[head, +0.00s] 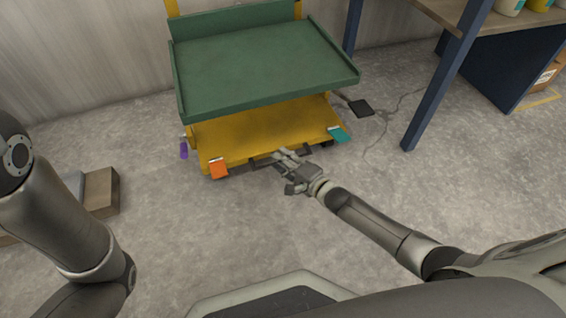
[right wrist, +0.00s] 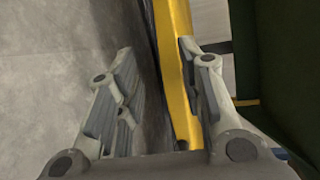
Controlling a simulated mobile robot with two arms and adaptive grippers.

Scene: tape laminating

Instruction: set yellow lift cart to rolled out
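The yellow lift cart (head: 262,132) stands against the wall in the head view, with a raised green platform (head: 260,62) above its yellow base. An orange tab (head: 218,168), a teal tab (head: 339,134) and a purple tab (head: 184,149) show along its lower edge. My right gripper (head: 286,171) is at the middle of the cart's front edge, with its fingers spread. In the right wrist view, the open fingers (right wrist: 155,62) straddle a dark strip beside the yellow edge (right wrist: 175,70); I cannot tell whether they touch it. My left gripper is out of view.
A workbench with a blue leg (head: 445,85) stands at the right, with containers on top. A black flat object (head: 361,107) with a cable lies right of the cart. A cardboard box (head: 101,192) sits at the left. The floor before the cart is clear.

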